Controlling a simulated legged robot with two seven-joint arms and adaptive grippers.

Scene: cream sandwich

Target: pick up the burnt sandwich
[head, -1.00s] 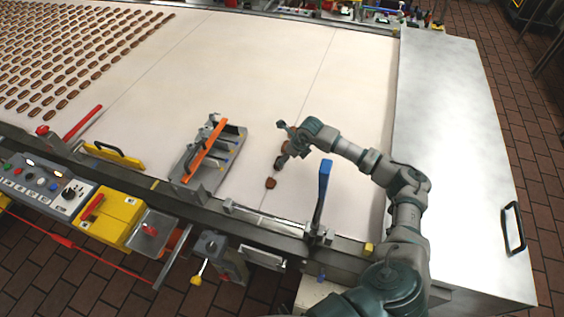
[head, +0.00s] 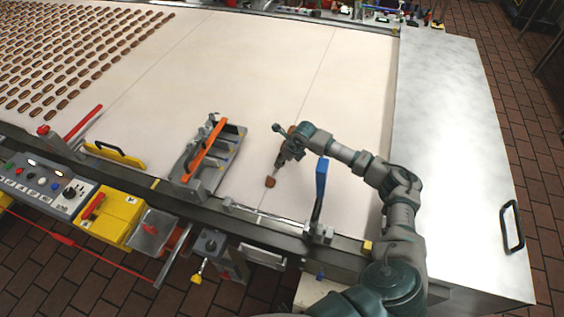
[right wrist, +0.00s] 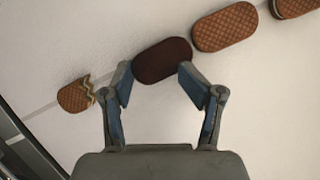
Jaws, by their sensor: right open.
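The burnt sandwich (right wrist: 162,60) is the darkest one, a dark brown oval lying on the pale belt in the right wrist view. My right gripper (right wrist: 157,80) is open, with its fingertips close to the two ends of the burnt sandwich; I cannot tell if they touch it. In the head view my right gripper (head: 279,167) is low over the belt and hides the burnt sandwich. My left gripper is not in view.
A broken sandwich (right wrist: 76,96) lies left of the burnt one; lighter whole sandwiches (right wrist: 224,27) lie to its right. A grey fixture with an orange bar (head: 207,150) and an upright blue lever (head: 321,185) flank the gripper.

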